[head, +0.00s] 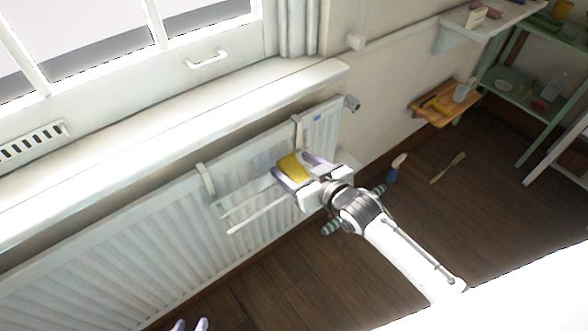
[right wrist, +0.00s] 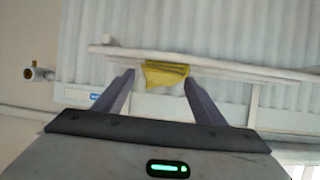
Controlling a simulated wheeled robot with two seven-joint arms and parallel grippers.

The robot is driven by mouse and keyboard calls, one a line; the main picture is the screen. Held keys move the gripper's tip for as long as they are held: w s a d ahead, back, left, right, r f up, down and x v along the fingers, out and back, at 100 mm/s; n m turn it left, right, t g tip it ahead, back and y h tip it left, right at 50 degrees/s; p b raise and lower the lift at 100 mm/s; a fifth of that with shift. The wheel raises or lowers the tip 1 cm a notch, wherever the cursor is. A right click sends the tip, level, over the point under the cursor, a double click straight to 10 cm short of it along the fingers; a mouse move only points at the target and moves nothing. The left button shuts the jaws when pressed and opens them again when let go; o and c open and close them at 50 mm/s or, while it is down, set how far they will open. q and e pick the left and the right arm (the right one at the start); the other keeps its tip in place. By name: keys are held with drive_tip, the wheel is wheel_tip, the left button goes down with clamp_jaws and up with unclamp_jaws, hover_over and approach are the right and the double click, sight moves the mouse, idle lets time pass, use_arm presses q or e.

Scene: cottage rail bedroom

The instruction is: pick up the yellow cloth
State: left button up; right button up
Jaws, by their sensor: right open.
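The yellow cloth (head: 293,167) hangs over a white rail of the rack (head: 250,214) on the radiator. In the right wrist view the cloth (right wrist: 165,75) lies folded over the rail, between the fingertips in the picture. My right gripper (head: 290,163) is open at the cloth, one finger on either side of it. The right wrist view also shows the right gripper's fingers (right wrist: 159,79) spread apart; I cannot tell whether they touch the cloth. My left gripper (head: 190,325) shows only its two fingertips at the bottom edge, apart with nothing visible between them.
The white radiator (head: 150,255) runs under the window sill (head: 180,130). A valve (head: 352,103) sticks out at its right end. A brush (head: 397,167) lies on the wooden floor.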

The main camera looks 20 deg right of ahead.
drive_tip(key=c, duration=1.1)
